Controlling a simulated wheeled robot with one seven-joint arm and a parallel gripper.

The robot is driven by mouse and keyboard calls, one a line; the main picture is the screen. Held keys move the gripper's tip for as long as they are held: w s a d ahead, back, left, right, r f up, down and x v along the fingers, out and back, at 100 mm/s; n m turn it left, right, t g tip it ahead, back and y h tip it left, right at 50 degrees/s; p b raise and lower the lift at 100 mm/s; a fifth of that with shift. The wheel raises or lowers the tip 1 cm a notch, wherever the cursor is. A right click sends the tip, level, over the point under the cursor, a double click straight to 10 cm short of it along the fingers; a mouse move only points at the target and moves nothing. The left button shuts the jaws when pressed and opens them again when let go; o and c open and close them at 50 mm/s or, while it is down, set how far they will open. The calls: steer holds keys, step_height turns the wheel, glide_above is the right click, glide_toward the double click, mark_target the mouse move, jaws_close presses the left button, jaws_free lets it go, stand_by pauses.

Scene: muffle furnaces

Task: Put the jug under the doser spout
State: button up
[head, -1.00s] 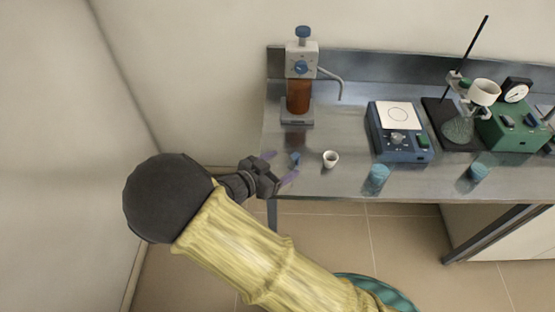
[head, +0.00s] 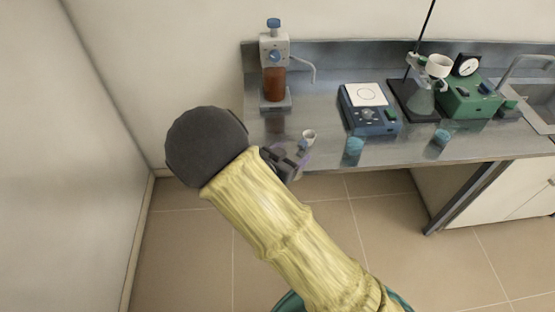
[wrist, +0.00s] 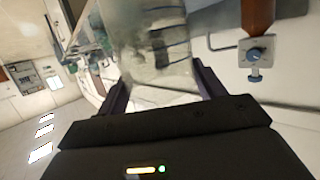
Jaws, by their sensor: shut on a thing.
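A clear glass-like jug (wrist: 155,45) with dark marks on its side fills the middle of the wrist view, between the fingers of my gripper (wrist: 160,85). My gripper is shut on it. In the head view my gripper (head: 290,160) is at the bench's front edge; the jug is hardly visible there, with only a small blue patch showing by the fingers. The doser (head: 274,50), with a blue knob and amber reservoir, stands at the bench's back left. Its thin spout (head: 312,68) bends out to the right. The doser's knob (wrist: 256,55) shows in the wrist view.
A small white cup (head: 309,134) stands just beyond my gripper. The bench (head: 325,115) has bare metal between doser and blue device.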

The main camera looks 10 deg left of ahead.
steer(key=w+d+f+n+y, duration=0.1)
steer(key=w+d+f, duration=0.15)
steer(key=d, duration=0.55)
steer(key=w+d+f+n+y, duration=0.1)
steer(key=w+d+y, duration=0.1)
steer(key=w+d, duration=0.35)
steer(key=s+d+f+n+t+y, duration=0.1)
steer(key=s+d+f+n+y, duration=0.1)
steer(key=d+f, duration=0.3)
steer(key=s+d+f+n+y, duration=0.1)
steer(key=s+d+f, duration=0.3)
steer(key=d, duration=0.4)
steer(key=shift+s+d+f+n+t+y, duration=0.2)
steer(key=shift+s+f+n+t+y, duration=0.2)
steer(key=shift+s+y, duration=0.1)
steer(key=shift+d, duration=0.1)
